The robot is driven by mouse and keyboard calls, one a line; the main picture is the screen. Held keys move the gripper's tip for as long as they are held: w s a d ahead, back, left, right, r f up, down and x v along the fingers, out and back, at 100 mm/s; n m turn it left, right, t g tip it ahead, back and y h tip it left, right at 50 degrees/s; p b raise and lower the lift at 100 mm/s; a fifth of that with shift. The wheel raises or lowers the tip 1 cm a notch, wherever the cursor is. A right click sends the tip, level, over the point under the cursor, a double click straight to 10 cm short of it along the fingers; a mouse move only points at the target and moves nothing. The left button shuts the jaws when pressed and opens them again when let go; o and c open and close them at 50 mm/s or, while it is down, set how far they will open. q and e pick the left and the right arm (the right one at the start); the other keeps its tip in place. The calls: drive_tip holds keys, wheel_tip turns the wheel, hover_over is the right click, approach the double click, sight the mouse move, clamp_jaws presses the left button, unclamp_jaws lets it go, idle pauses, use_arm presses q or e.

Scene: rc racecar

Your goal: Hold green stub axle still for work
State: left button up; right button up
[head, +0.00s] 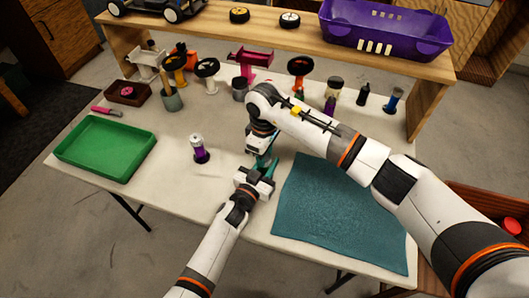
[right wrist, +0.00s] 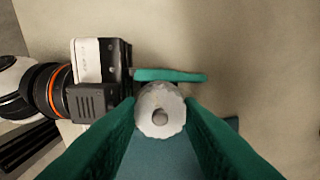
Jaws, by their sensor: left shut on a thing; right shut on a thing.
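My left gripper (head: 263,172) reaches in from the front at the table's front middle. Its grey-white body (right wrist: 100,80) and one teal finger (right wrist: 170,75) show in the right wrist view. It is shut, and what it grips is mostly hidden; I cannot make out the green stub axle clearly against the teal fingers. My right gripper (head: 263,158) points down just behind and above the left one. I cannot tell whether the two held things touch.
A teal mat (head: 340,215) lies right of the grippers. A green tray (head: 75,165) and a purple-and-white cylinder (head: 199,151) stand to the left. Several parts and tools line the back under a wooden shelf (head: 270,33) with a purple basket (head: 345,28).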

use_arm(q)
drive_tip(key=shift+s+f, duration=0.1)
drive_tip(key=shift+f, duration=0.05)
use_arm(e)
drive_tip(key=shift+w+r, duration=0.1)
idle(0.3)
drive_tip(key=o, duration=1)
wheel_tip(320, 180, up, 12)
drive_tip(key=shift+f, duration=0.1)
use_arm(q)
drive_tip(key=o, duration=1.1)
